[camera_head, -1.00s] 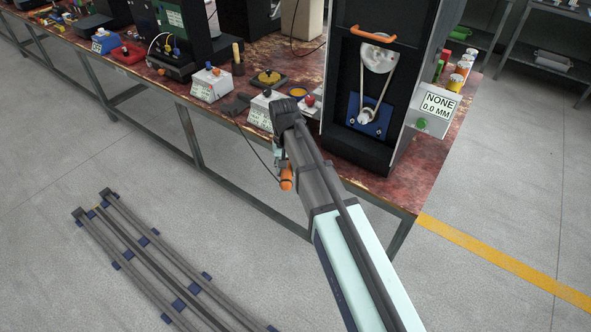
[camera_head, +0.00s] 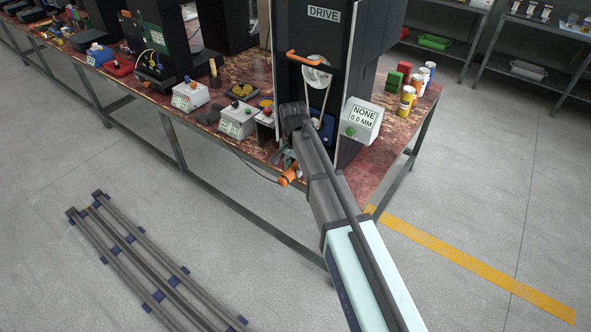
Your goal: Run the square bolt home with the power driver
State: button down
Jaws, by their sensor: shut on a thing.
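My gripper (camera_head: 284,160) is at the front edge of the workbench, partly hidden behind my own arm. It is shut on the power driver (camera_head: 289,176), whose orange part sticks out below it, with a dark cable running off to the left. Just beyond my arm stands a tall dark cabinet marked DRIVE (camera_head: 325,30). Inside its open front are a pale pulley wheel (camera_head: 316,76), a belt and a blue plate (camera_head: 326,128), partly covered by my arm. I cannot make out the square bolt.
A white box reading NONE 0.0 MM (camera_head: 362,120) is on the cabinet's right. Several cans (camera_head: 407,98) stand behind it. White control boxes (camera_head: 238,119) line the bench (camera_head: 388,145) to the left. Rails (camera_head: 150,260) lie on the floor; the floor in front is otherwise clear.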

jog(key=shift+w+d+b, duration=0.2)
jog(key=shift+w+d, duration=0.45)
jog(key=shift+w, duration=0.35)
jog(key=shift+w+d+b, duration=0.15)
jog(key=shift+w+d, duration=0.45)
jog(key=shift+w, duration=0.35)
jog(key=shift+w+d, duration=0.55)
jog(key=shift+w, duration=0.25)
jog(key=shift+w+d+r+p, duration=0.2)
jog(key=shift+w+p, duration=0.2)
jog(key=shift+p, duration=0.15)
dwell(1.7)
jog(key=shift+s, duration=0.1)
jog(key=shift+s+a+f+p, duration=0.15)
jog(key=shift+s+a, duration=0.4)
jog(key=shift+s, duration=0.3)
jog(key=shift+s+a+r+p, duration=0.1)
jog(key=shift+s+a, duration=0.4)
jog(key=shift+s, duration=0.4)
jog(key=shift+s+a+f+p, duration=0.15)
jog(key=shift+s+a, duration=0.4)
jog(key=shift+s, duration=0.3)
jog(key=shift+r, duration=0.1)
